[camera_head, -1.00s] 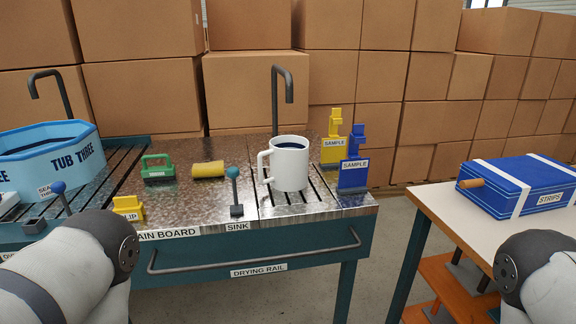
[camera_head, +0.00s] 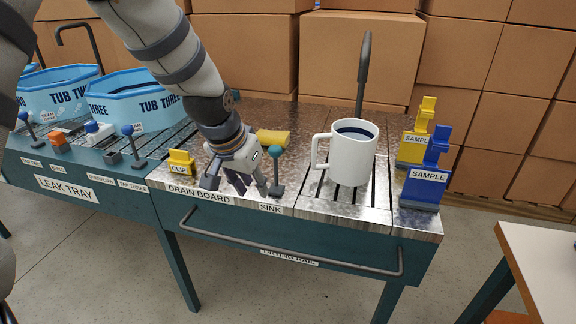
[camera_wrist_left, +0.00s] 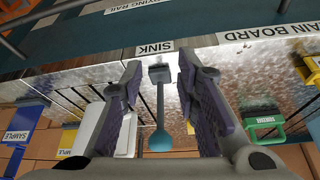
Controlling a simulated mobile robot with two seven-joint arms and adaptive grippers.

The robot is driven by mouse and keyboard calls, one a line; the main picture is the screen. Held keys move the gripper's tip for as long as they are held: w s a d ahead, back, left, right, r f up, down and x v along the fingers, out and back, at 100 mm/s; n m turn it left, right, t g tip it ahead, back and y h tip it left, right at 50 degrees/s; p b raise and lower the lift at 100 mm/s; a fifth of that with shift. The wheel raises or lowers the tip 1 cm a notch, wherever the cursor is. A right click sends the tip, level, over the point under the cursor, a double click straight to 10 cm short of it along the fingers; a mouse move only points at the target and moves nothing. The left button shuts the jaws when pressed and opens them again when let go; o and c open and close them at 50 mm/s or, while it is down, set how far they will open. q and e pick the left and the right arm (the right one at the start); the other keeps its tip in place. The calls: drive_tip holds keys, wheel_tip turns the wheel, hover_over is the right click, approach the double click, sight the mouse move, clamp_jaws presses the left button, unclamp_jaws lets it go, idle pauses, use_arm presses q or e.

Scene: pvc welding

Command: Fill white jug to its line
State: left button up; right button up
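The white jug (camera_head: 350,155) stands upright on the slatted grate at the right of the metal counter, handle to the left, below the dark tap (camera_head: 364,75). A dark surface shows inside below its rim; no fill line is visible. The teal-knobbed SINK lever (camera_head: 277,172) stands left of the jug. My left gripper (camera_head: 240,186) points down just left of the lever, open and empty. In the left wrist view, the lever (camera_wrist_left: 160,105) appears between the spread fingers (camera_wrist_left: 160,70); contact cannot be told. The jug (camera_wrist_left: 85,132) is partly hidden there. My right gripper is out of view.
Yellow (camera_head: 416,135) and blue (camera_head: 428,175) SAMPLE pieces stand right of the jug. Several levers and blue tubs (camera_head: 135,100) are on the left. A rail (camera_head: 290,262) runs along the front.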

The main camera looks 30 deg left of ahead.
sight(277, 165)
use_arm(q)
drive_tip(key=w, duration=0.3)
drive_tip(key=w+b, duration=0.1)
drive_tip(key=w, duration=0.2)
drive_tip(key=w+f, duration=0.1)
drive_tip(key=w, duration=0.2)
drive_tip(key=shift+w+a, duration=0.2)
drive_tip(key=shift+a, duration=0.05)
drive_tip(key=shift+w+f+b, duration=0.4)
drive_tip(key=shift+w+f, duration=0.3)
drive_tip(key=shift+f, duration=0.15)
drive_tip(key=shift+w+f, duration=0.15)
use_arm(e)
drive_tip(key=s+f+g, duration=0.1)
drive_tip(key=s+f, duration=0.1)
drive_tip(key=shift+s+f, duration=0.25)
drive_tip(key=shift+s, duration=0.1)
use_arm(q)
clamp_jaws()
